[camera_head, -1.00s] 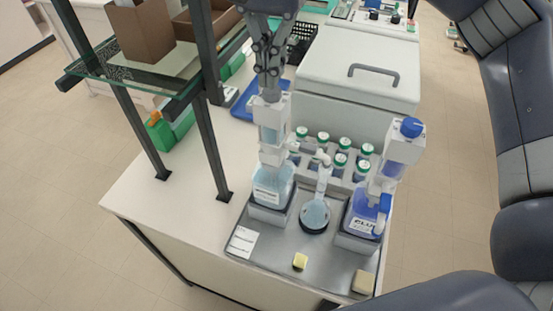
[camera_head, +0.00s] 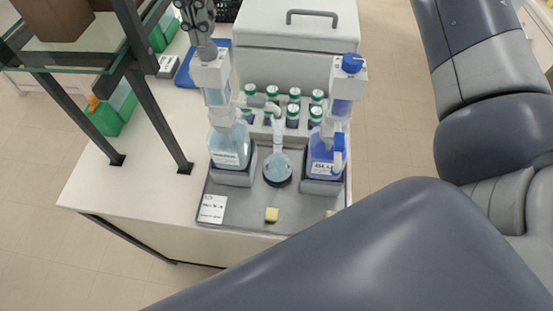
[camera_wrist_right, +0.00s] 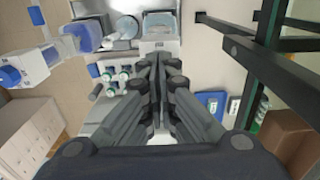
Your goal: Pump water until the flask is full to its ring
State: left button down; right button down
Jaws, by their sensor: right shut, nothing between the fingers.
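The water bottle (camera_head: 229,152), clear with pale blue liquid and a white pump head (camera_head: 212,70), stands on the left of the grey tray (camera_head: 255,212). The round-bottomed flask (camera_head: 278,168) sits upright in a dark ring stand in the middle, with pale blue liquid in its bulb. Its ring and exact level are too small to tell. My right gripper (camera_head: 205,48) is shut and empty, directly on or just above the pump head's top; contact cannot be told. In the right wrist view its fingers (camera_wrist_right: 158,62) are together. My left gripper is not in view.
A bottle of dark blue liquid (camera_head: 321,158) with its own pump stands right of the flask. Several green-capped bottles (camera_head: 293,112) stand behind. A yellow block (camera_head: 272,214) lies in front. Dark shelf posts (camera_head: 160,105) rise at left; a white lidded box (camera_head: 285,60) is behind.

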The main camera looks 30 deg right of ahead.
aim_at(206, 48)
jog(key=shift+f, duration=0.15)
jog(key=shift+f+b, duration=0.95)
jog(key=shift+f, duration=0.45)
jog(key=shift+r+p, duration=1.1)
jog(key=shift+r, duration=0.4)
jog(key=shift+f, duration=0.25)
jog(key=shift+f+b, duration=0.95)
jog(key=shift+f, duration=0.35)
